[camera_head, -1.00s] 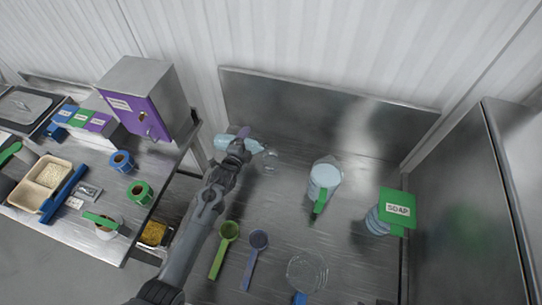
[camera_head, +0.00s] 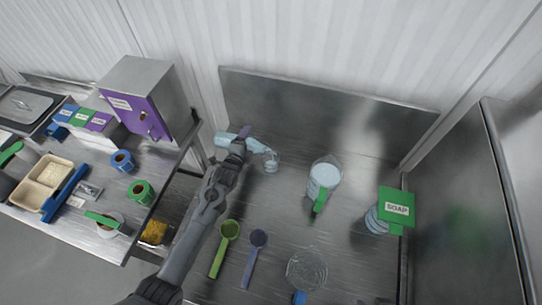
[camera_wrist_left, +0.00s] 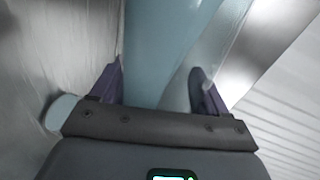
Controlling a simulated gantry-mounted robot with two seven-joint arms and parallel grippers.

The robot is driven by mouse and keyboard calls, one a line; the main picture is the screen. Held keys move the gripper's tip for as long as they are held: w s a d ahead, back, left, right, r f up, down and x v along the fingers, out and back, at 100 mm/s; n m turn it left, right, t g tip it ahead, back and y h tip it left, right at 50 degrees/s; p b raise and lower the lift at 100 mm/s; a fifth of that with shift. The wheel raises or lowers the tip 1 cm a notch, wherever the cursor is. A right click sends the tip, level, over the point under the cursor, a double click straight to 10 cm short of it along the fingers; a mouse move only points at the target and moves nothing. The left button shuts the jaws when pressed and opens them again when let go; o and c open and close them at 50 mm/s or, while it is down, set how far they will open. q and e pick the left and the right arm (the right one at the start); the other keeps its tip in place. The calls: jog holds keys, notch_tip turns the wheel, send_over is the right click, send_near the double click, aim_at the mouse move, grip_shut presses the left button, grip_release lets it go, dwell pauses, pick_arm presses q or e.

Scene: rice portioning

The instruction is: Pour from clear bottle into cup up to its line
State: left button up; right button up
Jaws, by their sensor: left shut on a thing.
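My left gripper (camera_head: 240,144) is shut on the clear bottle (camera_head: 258,146), which holds pale blue liquid. The bottle lies tipped almost level, its neck pointing right. A small clear cup (camera_head: 271,165) stands on the steel table just below and beside the bottle's mouth. Pale blue shows in the cup, but its line is too small to make out. In the left wrist view the bottle (camera_wrist_left: 170,45) runs between the purple fingers; a pale round shape at the left may be the cup. My right gripper is not in view.
A clear jug with a green handle (camera_head: 322,180) stands right of the cup. A green scoop (camera_head: 229,231), a purple scoop (camera_head: 258,239) and a clear round vessel (camera_head: 306,269) lie nearer. Free table lies around the cup.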

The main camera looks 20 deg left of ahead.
pick_arm(q)
jog(key=shift+m, duration=0.4)
dwell(1.8)
